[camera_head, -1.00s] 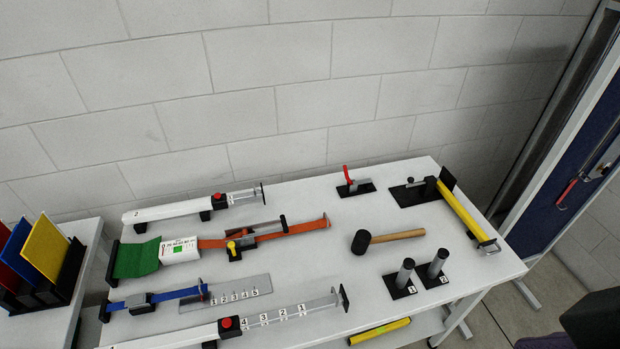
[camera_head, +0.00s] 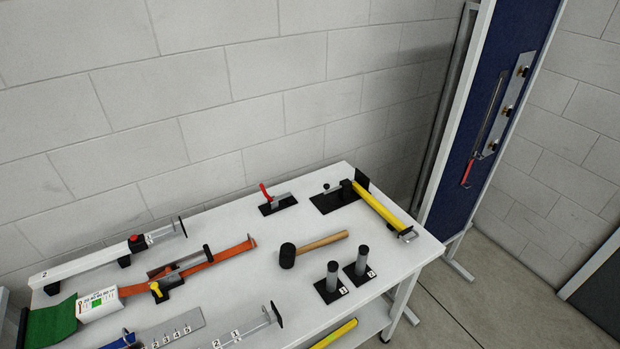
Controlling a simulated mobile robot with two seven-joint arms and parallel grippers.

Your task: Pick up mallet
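The mallet (camera_head: 314,246) lies on its side on the white table, right of the table's middle. Its black head (camera_head: 287,256) is at the left and its wooden handle (camera_head: 323,241) points right and slightly away. Nothing touches it. Neither of my grippers shows in the head view.
Two grey posts on black bases, marked 1 (camera_head: 331,278) and 2 (camera_head: 361,263), stand in front of the handle. A red-handled clamp (camera_head: 275,200) and a yellow bar (camera_head: 380,207) are behind. Orange-strap device (camera_head: 205,262) lies left. A blue panel (camera_head: 500,110) stands beyond the table (camera_head: 310,218).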

